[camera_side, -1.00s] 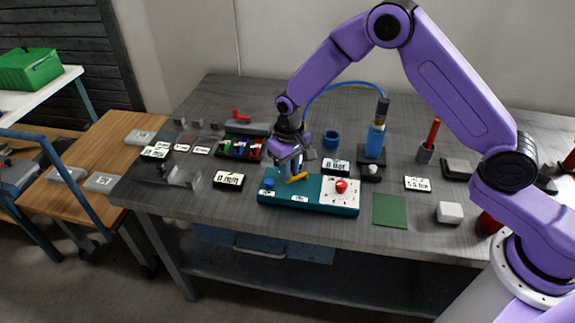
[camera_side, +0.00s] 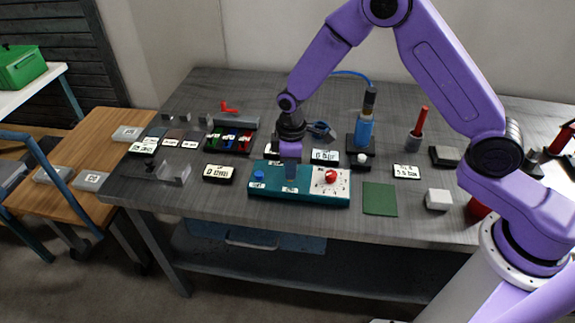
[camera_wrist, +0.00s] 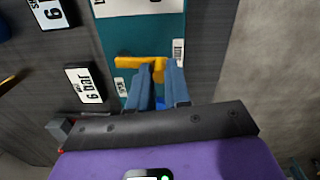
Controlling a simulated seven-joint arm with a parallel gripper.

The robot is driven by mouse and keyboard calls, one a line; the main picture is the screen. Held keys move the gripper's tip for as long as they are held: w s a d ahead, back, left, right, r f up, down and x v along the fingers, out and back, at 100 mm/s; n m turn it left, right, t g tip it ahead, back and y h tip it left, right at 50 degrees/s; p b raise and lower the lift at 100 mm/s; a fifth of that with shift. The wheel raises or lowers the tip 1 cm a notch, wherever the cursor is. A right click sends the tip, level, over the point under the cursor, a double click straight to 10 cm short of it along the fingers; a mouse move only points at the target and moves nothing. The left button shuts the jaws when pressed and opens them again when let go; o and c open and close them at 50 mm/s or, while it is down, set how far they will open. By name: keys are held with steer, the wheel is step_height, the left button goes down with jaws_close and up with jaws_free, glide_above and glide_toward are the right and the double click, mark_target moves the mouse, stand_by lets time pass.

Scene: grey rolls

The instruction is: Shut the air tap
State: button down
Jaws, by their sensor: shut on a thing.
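The air tap has a yellow handle (camera_wrist: 130,63) on a teal panel (camera_wrist: 112,100). In the wrist view the handle lies across the panel's width, its bar reaching left from a squarer yellow end. My gripper (camera_wrist: 158,72) has its blue fingers on either side of that squarer end and is shut on it. In the side view my gripper (camera_side: 291,173) points down at the middle of the teal panel (camera_side: 262,190) and hides the handle. The panel also bears a blue button (camera_side: 259,174) at left and a red knob (camera_side: 331,176) on a white plate at right.
A display reading "6 bar" (camera_side: 325,157) stands behind the panel. A blue cylinder (camera_side: 364,130) on a black base stands behind right. Another display (camera_side: 219,173) is left of the panel.

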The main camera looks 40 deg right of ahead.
steer(key=shift+s+d+n, duration=0.15)
steer(key=shift+n, duration=0.25)
steer(key=c, duration=1.1)
jaws_free()
step_height(320, 180, up, 18)
steer(key=shift+f, duration=0.25)
steer(key=shift+n, duration=0.6)
steer(key=s+d, duration=0.3)
steer(key=s, duration=0.7)
steer(key=s+d, duration=0.4)
steer(key=s, duration=0.6)
steer(key=s+d, duration=0.4)
steer(key=s, duration=0.7)
steer(key=shift+s+d+r, duration=0.1)
steer(key=shift+d+r, duration=0.1)
steer(key=shift+r, duration=0.05)
